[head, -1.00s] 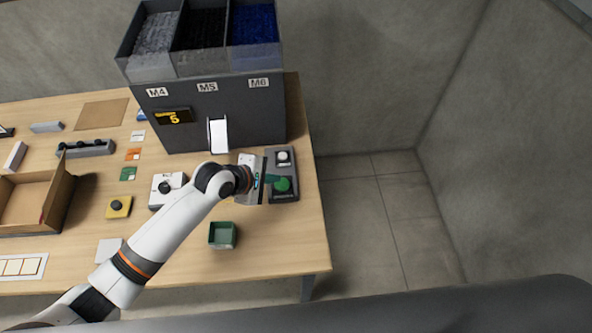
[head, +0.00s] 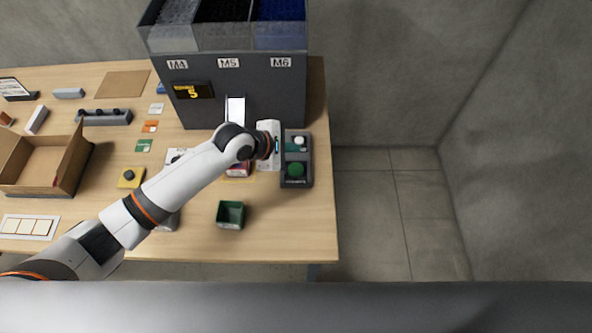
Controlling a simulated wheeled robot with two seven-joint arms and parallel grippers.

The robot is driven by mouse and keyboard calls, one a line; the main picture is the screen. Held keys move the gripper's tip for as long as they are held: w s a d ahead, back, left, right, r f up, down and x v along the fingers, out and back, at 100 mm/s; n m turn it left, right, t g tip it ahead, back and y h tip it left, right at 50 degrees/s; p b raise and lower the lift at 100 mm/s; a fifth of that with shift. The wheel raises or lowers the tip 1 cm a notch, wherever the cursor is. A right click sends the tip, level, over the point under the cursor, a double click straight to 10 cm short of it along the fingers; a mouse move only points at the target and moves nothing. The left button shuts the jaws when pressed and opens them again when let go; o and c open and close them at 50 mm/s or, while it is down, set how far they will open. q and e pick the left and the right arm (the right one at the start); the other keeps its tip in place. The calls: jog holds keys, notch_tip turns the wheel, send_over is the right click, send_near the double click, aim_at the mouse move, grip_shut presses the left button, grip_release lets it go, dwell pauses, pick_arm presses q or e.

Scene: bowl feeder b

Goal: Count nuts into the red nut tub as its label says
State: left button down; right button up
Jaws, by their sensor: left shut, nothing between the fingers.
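The feeder (head: 245,95) stands at the back of the table with bins marked M4, M5 and M6. Its yellow display (head: 193,90) shows a 5, and a white chute (head: 235,110) comes out below M5. A red tub (head: 238,170) sits below the chute, mostly hidden by my left arm; I cannot read its label. My left gripper (head: 290,146) is shut and empty over the upper part of the dark button box (head: 297,182), close to its white button (head: 300,140). The green button (head: 296,170) is below it, uncovered. My right gripper is not in view.
A green tub (head: 230,214) stands near the front edge. An open cardboard box (head: 40,168), a yellow button box (head: 131,177), coloured cards and a grey rack (head: 104,117) lie to the left. Wood is bare around the green tub. The table ends right of the button box.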

pick_arm(q)
jog(key=b, duration=0.6)
send_over(302, 165)
jog(key=s+a, duration=0.2)
jog(key=a, duration=0.1)
notch_tip(302, 165, down, 6)
jog(key=shift+d+r, duration=0.1)
jog(key=shift+r, duration=0.15)
jog(key=shift+f, duration=0.85)
jog(key=shift+f, duration=0.15)
jog(key=shift+f, duration=0.2)
